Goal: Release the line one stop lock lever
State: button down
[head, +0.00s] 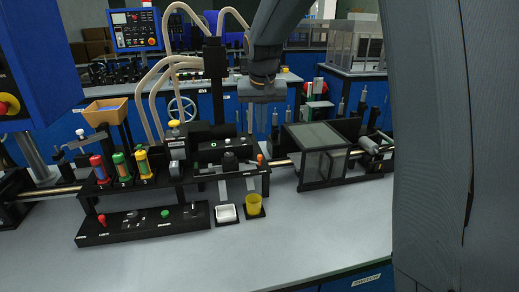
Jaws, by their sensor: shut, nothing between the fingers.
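A black control base (150,226) lies at the front of the grey bench. It carries a red-knobbed lever (102,220), a green button (165,213) and a small toggle (193,209). My gripper (262,130) points down behind the black machine housing, right of centre. It is shut and empty, apart from the control base and its lever.
Red (99,168), green (121,165) and yellow (144,163) capped cylinders stand behind the base. A clear-sided black box (317,157) stands farther right. The front bench is clear.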

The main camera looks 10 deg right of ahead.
jog(key=shift+w+r, duration=0.5)
jog(key=shift+w, duration=0.3)
jog(key=shift+f, duration=0.1)
jog(key=p+x, duration=0.3)
jog(key=x, duration=0.7)
jog(key=shift+a+f, duration=0.1)
jog(key=s, duration=0.1)
jog(key=p, duration=0.1)
jog(key=s, duration=0.1)
jog(key=shift+s+a+r, duration=0.25)
jog(key=shift+s, duration=0.15)
jog(key=shift+s+a+f+p, duration=0.1)
jog(key=shift+s+f+p, duration=0.1)
jog(key=shift+s+p, duration=0.35)
jog(key=shift+f, duration=0.1)
jog(key=shift+m+b, duration=0.3)
jog(key=shift+b, duration=0.15)
